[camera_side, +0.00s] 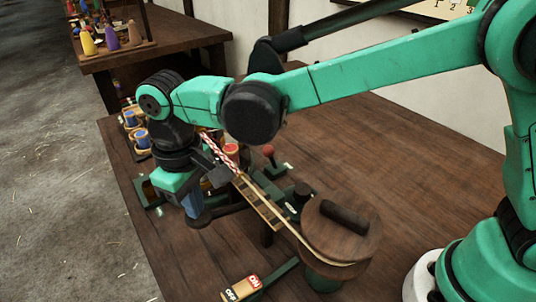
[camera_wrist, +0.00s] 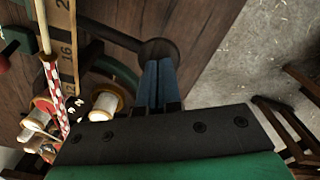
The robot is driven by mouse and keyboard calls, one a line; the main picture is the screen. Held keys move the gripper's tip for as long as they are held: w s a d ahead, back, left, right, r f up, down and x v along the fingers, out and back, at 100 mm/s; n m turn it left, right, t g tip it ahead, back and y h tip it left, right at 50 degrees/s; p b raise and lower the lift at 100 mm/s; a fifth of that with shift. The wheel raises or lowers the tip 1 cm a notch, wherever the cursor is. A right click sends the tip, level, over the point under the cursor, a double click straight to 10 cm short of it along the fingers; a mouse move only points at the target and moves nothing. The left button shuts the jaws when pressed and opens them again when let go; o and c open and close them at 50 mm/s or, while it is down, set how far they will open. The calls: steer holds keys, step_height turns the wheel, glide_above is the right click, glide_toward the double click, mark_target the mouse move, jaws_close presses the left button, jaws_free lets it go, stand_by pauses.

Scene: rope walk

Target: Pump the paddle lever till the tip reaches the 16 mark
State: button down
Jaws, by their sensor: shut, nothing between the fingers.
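My gripper (camera_side: 192,205) is shut and empty, its blue fingers pointing down at the paddle lever. The lever's dark round paddle (camera_side: 200,219) sits at or just below the fingertips; contact is unclear. In the wrist view the fingertips (camera_wrist: 157,68) lie beside or over the paddle (camera_wrist: 159,48), with its dark arm running left. A red-and-white twisted rope (camera_side: 222,150) runs along a wooden scale (camera_side: 262,207). In the wrist view the rope's patterned part (camera_wrist: 59,95) starts near the 16 on the scale (camera_wrist: 66,65), slightly toward the 12; the slant makes this uncertain.
A round wooden drum (camera_side: 318,231) stands right of the scale. A red-knobbed lever (camera_side: 268,151) and an ON/OFF switch (camera_side: 241,288) are nearby. Several spools (camera_wrist: 105,102) sit at the rope's far end.

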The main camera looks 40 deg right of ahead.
steer(key=shift+f, duration=1.15)
stand_by(0.4)
steer(key=shift+r, duration=2)
steer(key=shift+d, duration=0.15)
steer(key=s+d+r+m+t, duration=0.1)
steer(key=s+d+m+t, duration=0.2)
steer(key=d, duration=0.8)
steer(key=s+d+r+m+t, duration=0.2)
steer(key=d+m+t, duration=0.1)
steer(key=d, duration=0.9)
steer(key=shift+s+t, duration=0.4)
steer(key=shift+t, duration=0.2)
steer(key=shift+d, duration=0.1)
